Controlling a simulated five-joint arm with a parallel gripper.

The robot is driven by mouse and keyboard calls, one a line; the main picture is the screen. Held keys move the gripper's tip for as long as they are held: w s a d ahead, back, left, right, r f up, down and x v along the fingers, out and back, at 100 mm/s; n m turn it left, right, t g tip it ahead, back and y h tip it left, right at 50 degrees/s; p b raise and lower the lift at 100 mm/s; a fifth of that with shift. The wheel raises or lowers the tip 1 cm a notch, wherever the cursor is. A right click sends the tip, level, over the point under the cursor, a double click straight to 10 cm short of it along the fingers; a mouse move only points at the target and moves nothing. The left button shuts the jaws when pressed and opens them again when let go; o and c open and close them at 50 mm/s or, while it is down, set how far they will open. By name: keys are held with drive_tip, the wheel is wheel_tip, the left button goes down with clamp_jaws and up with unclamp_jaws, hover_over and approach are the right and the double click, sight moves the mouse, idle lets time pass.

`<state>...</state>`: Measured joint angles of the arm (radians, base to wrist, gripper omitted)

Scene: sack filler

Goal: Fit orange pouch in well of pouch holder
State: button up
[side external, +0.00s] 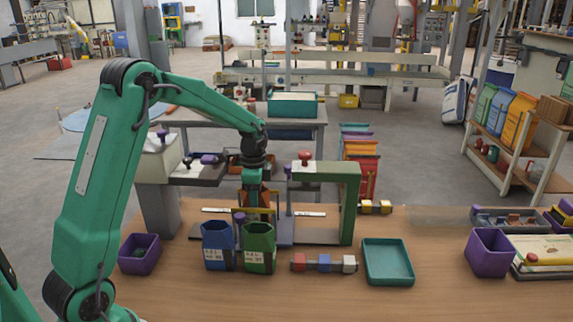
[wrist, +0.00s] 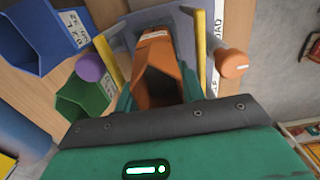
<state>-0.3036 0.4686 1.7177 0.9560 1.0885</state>
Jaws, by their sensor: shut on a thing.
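The orange pouch (wrist: 158,45) is between my gripper's green fingers (wrist: 158,88), which are shut on it; its open mouth faces the wrist camera. In the side view my gripper (side external: 252,185) points down, with part of the orange pouch (side external: 264,198) showing beside it. The pouch holder (wrist: 187,22) is a blue-grey piece with yellow bars on both sides, a purple knob at left and an orange knob at right. The pouch is over the holder, between the bars. In the side view the holder (side external: 285,232) is partly hidden behind the green pouch. The well and the pouch's bottom are hidden.
A blue pouch (side external: 218,245) and a green pouch (side external: 259,248) stand just in front of the holder. A green arched frame (side external: 350,200) rises at its right. A purple bin (side external: 140,253), a block row (side external: 324,263) and a teal tray (side external: 388,262) are nearby.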

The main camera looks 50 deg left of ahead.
drive_tip(key=o, duration=1)
drive_tip(key=shift+r, duration=0.1)
drive_tip(key=shift+r, duration=3.8)
drive_tip(key=s+d+r+n+t, duration=0.3)
drive_tip(key=s+d+r+n, duration=0.1)
drive_tip(key=s+d+r, duration=0.5)
drive_tip(key=s+d+f+n+t, duration=0.1)
drive_tip(key=s+d+n, duration=0.1)
drive_tip(key=s, duration=0.5)
drive_tip(key=s+d+f+n+t, duration=0.1)
drive_tip(key=s+d+n, duration=0.2)
drive_tip(key=s, duration=0.3)
drive_tip(key=shift+s+f+t, duration=0.3)
drive_tip(key=shift+s, duration=0.1)
